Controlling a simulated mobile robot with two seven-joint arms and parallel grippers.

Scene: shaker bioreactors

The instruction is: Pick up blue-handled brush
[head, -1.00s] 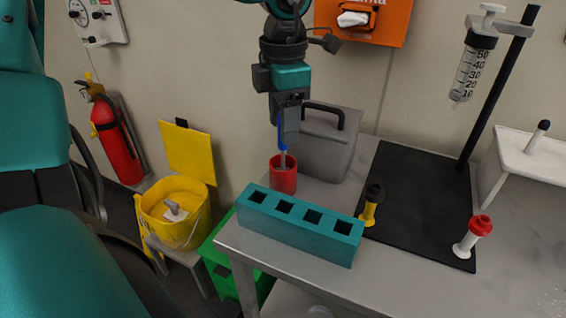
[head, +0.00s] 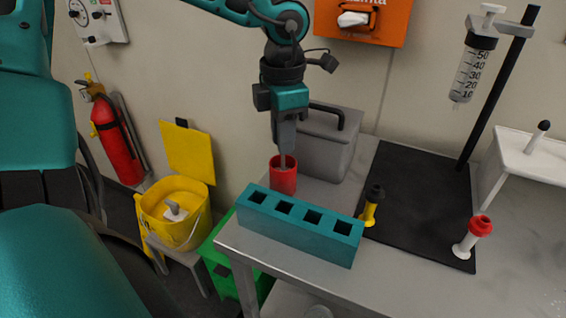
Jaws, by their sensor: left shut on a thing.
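My left gripper (head: 284,138) points straight down just above the red cup (head: 284,180) on the metal table. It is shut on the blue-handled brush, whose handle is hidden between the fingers. Only the brush's thin grey lower part (head: 283,161) shows, reaching down into the cup. The brush stands upright, and its tip is hidden inside the cup. My right gripper is not in view.
A teal rack (head: 297,232) with several square holes stands in front of the cup. A grey box (head: 328,150) with a black handle is close behind to the right. A black mat (head: 425,205) holds a yellow-and-black plunger (head: 370,208) and a red-topped one (head: 471,240).

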